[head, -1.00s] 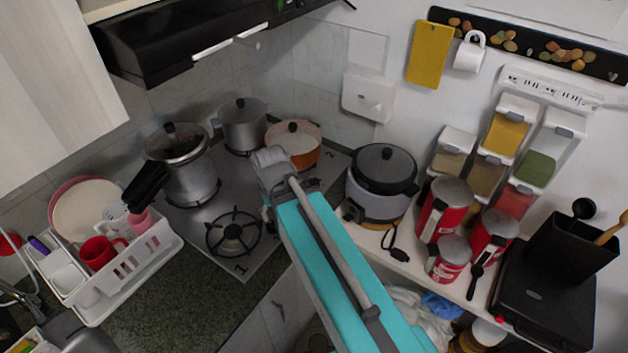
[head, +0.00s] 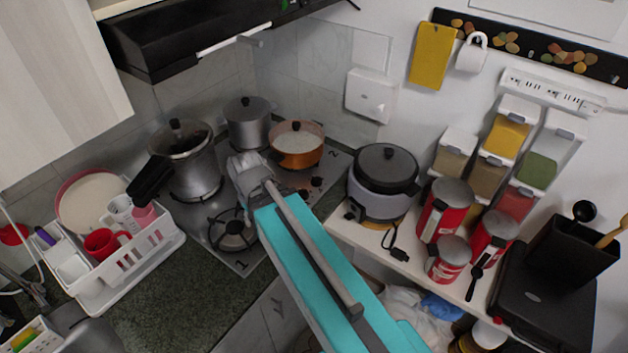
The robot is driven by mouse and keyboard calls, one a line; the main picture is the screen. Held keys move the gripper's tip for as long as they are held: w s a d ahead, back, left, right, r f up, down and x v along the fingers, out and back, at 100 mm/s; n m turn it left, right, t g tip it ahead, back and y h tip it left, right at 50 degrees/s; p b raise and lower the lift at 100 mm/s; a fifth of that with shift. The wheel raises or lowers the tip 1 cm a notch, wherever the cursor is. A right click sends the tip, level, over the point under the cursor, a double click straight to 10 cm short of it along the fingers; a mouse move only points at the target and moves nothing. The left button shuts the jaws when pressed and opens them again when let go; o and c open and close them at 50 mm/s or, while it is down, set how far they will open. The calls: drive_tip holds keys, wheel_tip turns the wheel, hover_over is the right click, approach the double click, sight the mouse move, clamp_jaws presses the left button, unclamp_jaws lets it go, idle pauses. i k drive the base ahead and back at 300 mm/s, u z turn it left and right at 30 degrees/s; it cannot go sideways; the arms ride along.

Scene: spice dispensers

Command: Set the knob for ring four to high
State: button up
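The cooktop (head: 205,226) is a grey steel plate in the corner, with an empty black burner (head: 232,236) at its front. A label "1" shows by its front corner and a "2" by its right corner. Small dark knobs (head: 316,182) sit along the right side, partly hidden by my arm; I cannot tell which belongs to ring four or how it is set. My gripper (head: 246,168) is the grey end of the teal arm, over the middle of the cooktop. Its fingers are not clear, so I cannot tell whether it is open.
A pressure cooker (head: 195,170), a grey pot (head: 247,125) and an orange pan (head: 296,147) stand on the cooktop. A rice cooker (head: 383,182) stands close on the right. A white dish rack (head: 150,250) is on the left. A range hood (head: 190,40) hangs above.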

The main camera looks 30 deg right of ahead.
sight(316, 182)
drive_tip(key=u, duration=0.05)
drive_tip(key=k, duration=1.45)
drive_tip(key=z, duration=0.55)
drive_tip(key=i, duration=1)
drive_tip(key=u, duration=0.05)
